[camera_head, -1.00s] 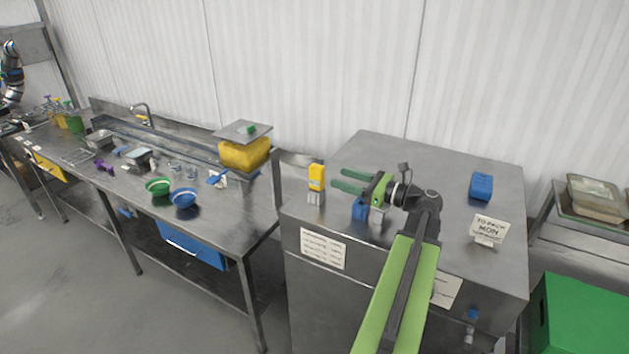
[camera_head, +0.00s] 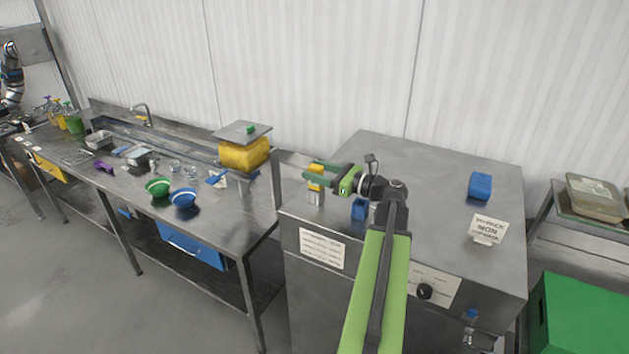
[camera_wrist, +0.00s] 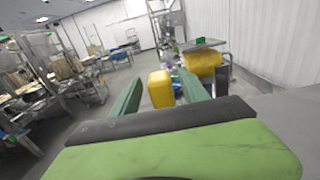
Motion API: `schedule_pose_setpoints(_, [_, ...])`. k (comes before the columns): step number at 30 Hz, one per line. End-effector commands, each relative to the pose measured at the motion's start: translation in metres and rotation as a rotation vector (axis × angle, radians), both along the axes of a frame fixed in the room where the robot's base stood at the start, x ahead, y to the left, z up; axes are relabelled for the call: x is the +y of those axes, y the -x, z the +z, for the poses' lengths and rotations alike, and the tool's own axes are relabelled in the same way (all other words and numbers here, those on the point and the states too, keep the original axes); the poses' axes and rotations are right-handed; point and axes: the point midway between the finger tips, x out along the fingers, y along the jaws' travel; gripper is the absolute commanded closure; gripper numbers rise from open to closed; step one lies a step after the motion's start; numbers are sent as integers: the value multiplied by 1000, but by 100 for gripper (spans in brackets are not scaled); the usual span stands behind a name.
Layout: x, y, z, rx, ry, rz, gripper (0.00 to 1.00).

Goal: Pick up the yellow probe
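The yellow probe (camera_head: 315,184) stands upright in a small grey holder (camera_head: 315,199) at the left end of the steel cabinet top. My gripper (camera_head: 312,172) is at the probe, its green fingers pointing left and partly covering it. In the wrist view the probe (camera_wrist: 160,89) shows between the two spread fingers of my gripper (camera_wrist: 162,92), with a gap visible on either side. The fingers look open. The probe's lower part is hidden in the wrist view.
A blue block (camera_head: 359,209) stands close below my arm. Another blue item (camera_head: 480,186) and a sign (camera_head: 488,229) are farther right on the cabinet top (camera_head: 430,175). A yellow container (camera_head: 243,154) sits on the left bench. The cabinet's middle is clear.

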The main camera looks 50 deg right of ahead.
Motion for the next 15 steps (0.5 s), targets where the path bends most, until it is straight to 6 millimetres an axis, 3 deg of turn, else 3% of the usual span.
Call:
schedule_pose_setpoints(1, [0, 0, 0, 0, 0, 0, 54])
schedule_pose_setpoints(11, [0, 0, 0, 0, 0, 0, 97])
schedule_pose_setpoints(15, [0, 0, 0, 0, 0, 0, 100])
